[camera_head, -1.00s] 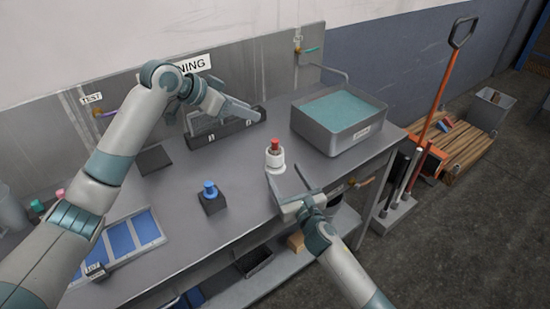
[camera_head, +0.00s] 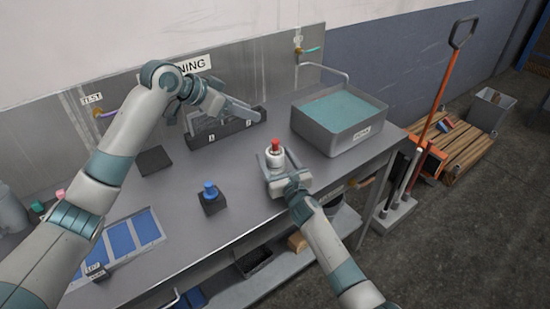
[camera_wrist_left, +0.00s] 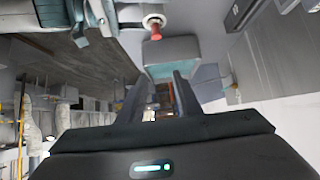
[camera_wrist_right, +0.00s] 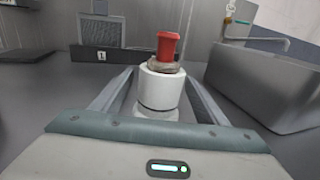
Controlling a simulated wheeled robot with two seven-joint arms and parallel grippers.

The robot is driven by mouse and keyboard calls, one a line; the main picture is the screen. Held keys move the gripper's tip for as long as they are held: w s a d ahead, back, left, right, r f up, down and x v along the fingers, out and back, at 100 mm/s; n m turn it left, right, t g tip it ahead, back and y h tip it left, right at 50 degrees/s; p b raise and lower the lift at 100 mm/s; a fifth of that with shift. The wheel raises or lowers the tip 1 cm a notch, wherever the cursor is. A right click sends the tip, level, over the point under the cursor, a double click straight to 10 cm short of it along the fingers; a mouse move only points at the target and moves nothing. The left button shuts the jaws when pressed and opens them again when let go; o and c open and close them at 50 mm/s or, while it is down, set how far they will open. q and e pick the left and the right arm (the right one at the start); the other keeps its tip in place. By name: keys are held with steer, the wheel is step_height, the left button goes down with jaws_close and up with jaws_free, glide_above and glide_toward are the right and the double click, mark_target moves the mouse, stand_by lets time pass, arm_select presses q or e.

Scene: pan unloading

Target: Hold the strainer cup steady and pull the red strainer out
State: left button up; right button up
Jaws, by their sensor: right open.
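The white strainer cup (camera_head: 275,160) stands upright on the bench with the red strainer (camera_head: 275,145) sticking out of its top. My right gripper (camera_head: 277,158) is open and low around the cup, one finger on each side. In the right wrist view the white cup (camera_wrist_right: 162,90) sits between the spread fingers, with the red strainer (camera_wrist_right: 167,46) above them. Whether the fingers touch the cup is unclear. My left gripper (camera_head: 251,114) is higher, behind and left of the cup. In the left wrist view its fingers are apart and empty, with the red strainer (camera_wrist_left: 156,33) beyond them.
A grey tank of teal liquid (camera_head: 342,130) stands right of the cup. A dark slotted rack (camera_head: 222,131) is at the back. A blue-knobbed item on a black block (camera_head: 211,204) and a blue-panelled tray (camera_head: 125,240) lie left. The bench's front edge is close to the right arm.

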steer(key=shift+c, duration=0.3)
steer(key=c, duration=1)
arm_select(q)
steer(key=o, duration=0.6)
steer(key=shift+c, duration=0.2)
arm_select(e)
steer(key=shift+c, duration=0.9)
arm_select(q)
steer(key=w+d+f+n+g+y, duration=0.2)
steer(key=d+n+y, duration=0.6)
steer(key=n, duration=0.5)
steer(key=shift+d+f+n+g+y, duration=0.35)
steer(key=shift+f+g+y, duration=0.2)
steer(key=shift+f, duration=0.2)
steer(key=shift+w+f, duration=0.1)
steer(key=shift+w, duration=0.05)
